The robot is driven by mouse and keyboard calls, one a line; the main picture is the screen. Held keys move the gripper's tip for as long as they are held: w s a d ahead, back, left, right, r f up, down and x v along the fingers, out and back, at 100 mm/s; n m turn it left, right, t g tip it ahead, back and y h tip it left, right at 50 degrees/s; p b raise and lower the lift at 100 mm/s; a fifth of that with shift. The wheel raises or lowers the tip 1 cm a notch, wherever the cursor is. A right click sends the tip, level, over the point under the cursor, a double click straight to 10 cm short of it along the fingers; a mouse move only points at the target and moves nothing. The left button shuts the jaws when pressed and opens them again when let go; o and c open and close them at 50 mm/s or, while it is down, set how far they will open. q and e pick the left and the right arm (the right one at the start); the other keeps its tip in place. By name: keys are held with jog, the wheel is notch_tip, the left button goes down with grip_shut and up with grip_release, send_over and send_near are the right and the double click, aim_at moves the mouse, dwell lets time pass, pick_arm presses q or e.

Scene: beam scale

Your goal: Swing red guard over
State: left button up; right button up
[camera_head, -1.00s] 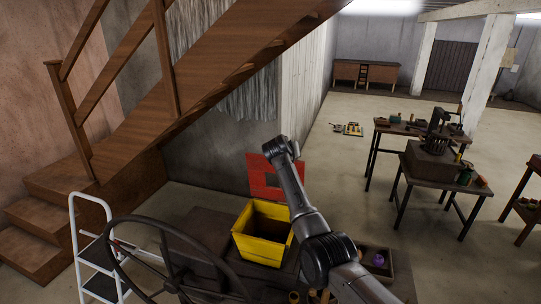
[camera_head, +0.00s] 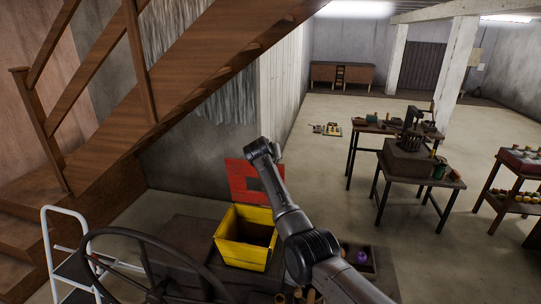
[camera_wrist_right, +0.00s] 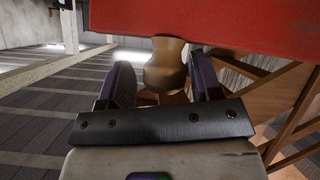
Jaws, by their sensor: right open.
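The red guard (camera_head: 242,170) is a flat red panel with a dark opening, standing upright behind the yellow box (camera_head: 231,251). My right arm reaches up in front of it and hides part of it; the gripper itself cannot be made out in the head view. In the right wrist view, the red guard (camera_wrist_right: 220,25) fills the top, with a turned wooden knob (camera_wrist_right: 165,65) below its edge. My right gripper (camera_wrist_right: 163,80) is open, its two dark fingers on either side of the knob, with visible gaps. My left gripper is not in view.
A large dark handwheel (camera_head: 150,265) and a white step ladder (camera_head: 62,250) stand at the lower left. A wooden staircase (camera_head: 150,110) slopes overhead. A tray with a purple item (camera_head: 361,257) is right of my arm. Worktables (camera_head: 405,165) stand beyond open floor.

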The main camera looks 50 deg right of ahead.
jog(key=shift+w+a, duration=0.1)
jog(key=shift+a, duration=0.15)
jog(key=shift+s+a+r+b, duration=0.2)
jog(key=shift+a+r+b, duration=0.1)
jog(key=shift+a, duration=0.1)
jog(key=b+v, duration=0.4)
jog(key=v, duration=0.8)
jog(key=shift+s+r, duration=0.15)
jog(key=shift+r, duration=0.05)
jog(key=shift+a, duration=0.1)
